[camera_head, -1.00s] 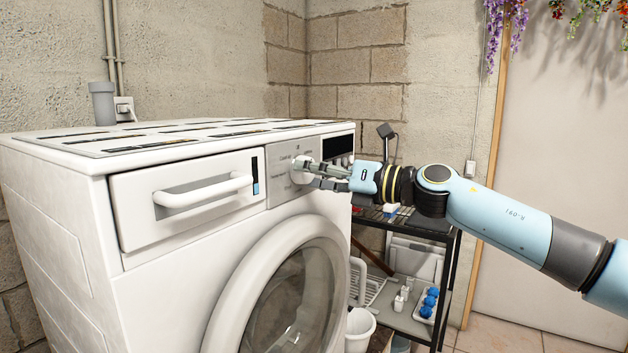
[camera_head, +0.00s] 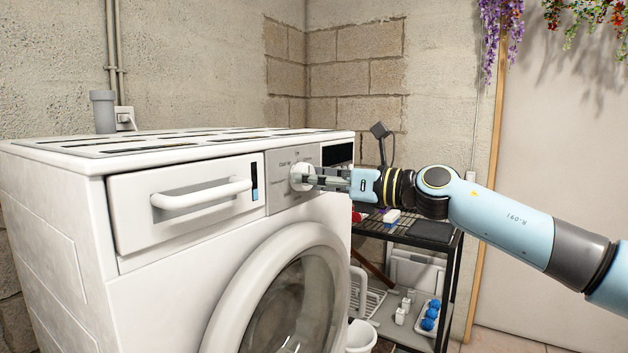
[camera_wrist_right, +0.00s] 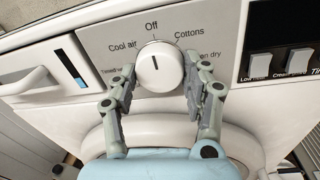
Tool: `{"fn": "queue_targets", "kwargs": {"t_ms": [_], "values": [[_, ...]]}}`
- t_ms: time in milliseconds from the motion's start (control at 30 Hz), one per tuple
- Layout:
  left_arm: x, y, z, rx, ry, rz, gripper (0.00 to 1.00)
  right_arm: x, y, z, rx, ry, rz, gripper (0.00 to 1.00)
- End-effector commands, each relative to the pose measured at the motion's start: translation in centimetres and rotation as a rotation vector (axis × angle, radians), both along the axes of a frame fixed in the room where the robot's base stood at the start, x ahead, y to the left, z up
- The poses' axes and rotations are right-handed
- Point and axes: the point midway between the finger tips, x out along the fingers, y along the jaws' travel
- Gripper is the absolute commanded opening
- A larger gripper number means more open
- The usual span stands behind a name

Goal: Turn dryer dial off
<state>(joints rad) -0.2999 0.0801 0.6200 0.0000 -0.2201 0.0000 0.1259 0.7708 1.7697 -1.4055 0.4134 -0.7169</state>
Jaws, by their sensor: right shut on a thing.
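The dryer (camera_head: 160,295) is a white front-loader with a grey control panel. Its round white dial (camera_head: 301,176) is on that panel, and shows larger in the right wrist view (camera_wrist_right: 158,68). The short dark mark on the dial points up, close to in line with the "Off" label (camera_wrist_right: 152,26). "Cool air" is to its left and "Cottons" to its right. My right gripper (camera_head: 308,180) is shut on the dial, one finger on each side of it, as the right wrist view also shows (camera_wrist_right: 162,72). My left gripper is out of view.
A drawer handle (camera_head: 200,193) sticks out left of the panel. The round door (camera_head: 235,300) bulges out below. A black wire shelf (camera_head: 455,265) with small items stands right of the dryer, under my right arm. White buttons (camera_wrist_right: 299,60) lie right of the dial.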

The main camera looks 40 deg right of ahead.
Motion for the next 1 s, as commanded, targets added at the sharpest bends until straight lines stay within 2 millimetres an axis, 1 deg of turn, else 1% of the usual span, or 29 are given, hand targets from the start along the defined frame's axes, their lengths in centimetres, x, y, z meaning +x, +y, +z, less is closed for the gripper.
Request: {"fn": "queue_targets", "kwargs": {"t_ms": [33, 100, 133, 300, 567, 667, 767, 900, 1000], "values": [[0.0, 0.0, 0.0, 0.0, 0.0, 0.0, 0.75, -0.1, 0.0, -0.3, -0.003, 0.006, 0.001, 0.16], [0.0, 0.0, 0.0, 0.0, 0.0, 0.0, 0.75, -0.1, 0.0, -0.3, -0.002, 0.007, 0.001, 0.16], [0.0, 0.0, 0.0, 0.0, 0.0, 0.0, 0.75, -0.1, 0.0, -0.3, -0.002, 0.007, 0.001, 0.52], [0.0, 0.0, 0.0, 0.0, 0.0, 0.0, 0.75, 0.0, 0.0, -0.2, -0.001, 0.004, 0.001, 0.72], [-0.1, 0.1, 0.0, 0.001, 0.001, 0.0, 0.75, 0.0, 0.0, 0.0, 0.0, 0.001, 0.0, 0.72], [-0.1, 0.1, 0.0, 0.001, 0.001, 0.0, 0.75, 0.0, 0.0, 0.9, -0.003, -0.002, 0.001, 0.72], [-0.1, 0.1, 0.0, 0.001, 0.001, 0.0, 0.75, 0.0, 0.0, 2.5, -0.005, -0.003, 0.001, 0.72], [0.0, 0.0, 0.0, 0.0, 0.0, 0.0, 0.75, 0.0, 0.0, 5.5, -0.006, -0.003, 0.001, 0.72], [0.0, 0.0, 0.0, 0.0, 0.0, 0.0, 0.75, 0.0, 0.0, 7.4, -0.004, -0.002, 0.0, 0.72]]}}
